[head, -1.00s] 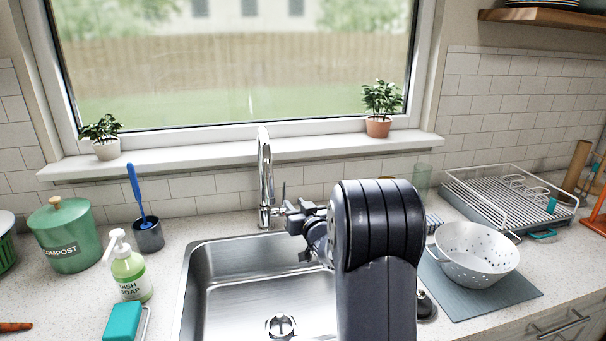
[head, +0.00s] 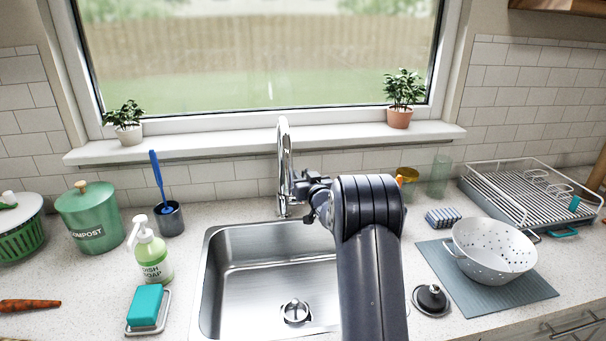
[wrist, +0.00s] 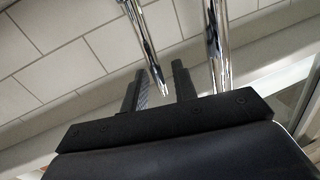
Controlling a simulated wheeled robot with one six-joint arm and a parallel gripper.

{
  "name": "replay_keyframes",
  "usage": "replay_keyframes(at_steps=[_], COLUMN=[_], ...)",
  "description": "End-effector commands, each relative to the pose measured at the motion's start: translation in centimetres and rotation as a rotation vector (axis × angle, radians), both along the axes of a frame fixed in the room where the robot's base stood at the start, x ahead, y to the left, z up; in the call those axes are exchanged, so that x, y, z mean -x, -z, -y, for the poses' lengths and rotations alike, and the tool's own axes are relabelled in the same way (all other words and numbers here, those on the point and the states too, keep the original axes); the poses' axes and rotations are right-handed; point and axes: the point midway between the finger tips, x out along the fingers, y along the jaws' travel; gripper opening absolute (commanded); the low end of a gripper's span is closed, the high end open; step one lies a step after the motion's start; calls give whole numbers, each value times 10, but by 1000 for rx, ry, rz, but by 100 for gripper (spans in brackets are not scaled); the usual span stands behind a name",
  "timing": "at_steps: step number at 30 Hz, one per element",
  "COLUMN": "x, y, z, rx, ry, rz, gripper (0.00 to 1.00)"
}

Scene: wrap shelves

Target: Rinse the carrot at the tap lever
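The orange carrot (head: 28,305) lies on the counter at the far left, well away from my gripper. The chrome tap (head: 285,165) stands behind the sink (head: 208,290); no water stream shows. My gripper (head: 304,188) is at the right side of the tap, and my arm hides part of that area. In the wrist view my gripper (wrist: 159,70) has its two fingers apart. A slim chrome rod, apparently the tap lever (wrist: 146,45), ends in the gap between them. I cannot tell whether they touch it. The tap's thicker pipe (wrist: 218,50) is right of the fingers.
Left of the sink are a soap bottle (head: 150,257), a sponge (head: 145,305), a brush cup (head: 170,219) and a compost bin (head: 90,217). Right are a black stopper (head: 431,299), a colander (head: 494,250) and a dish rack (head: 530,195). Potted plants stand on the sill.

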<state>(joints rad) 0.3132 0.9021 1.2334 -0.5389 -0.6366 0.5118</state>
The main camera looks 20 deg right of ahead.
Motion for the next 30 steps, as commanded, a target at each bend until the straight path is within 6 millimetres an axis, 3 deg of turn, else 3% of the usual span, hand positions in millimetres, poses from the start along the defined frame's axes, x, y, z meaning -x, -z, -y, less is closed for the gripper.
replay_keyframes(at_steps=[10,20,30], x=[-3,-3,-3], y=[1,0,0], z=[0,0,0], rx=[0,0,0], ry=[0,0,0], rz=[-1,-1,-1], gripper=[27,1,0])
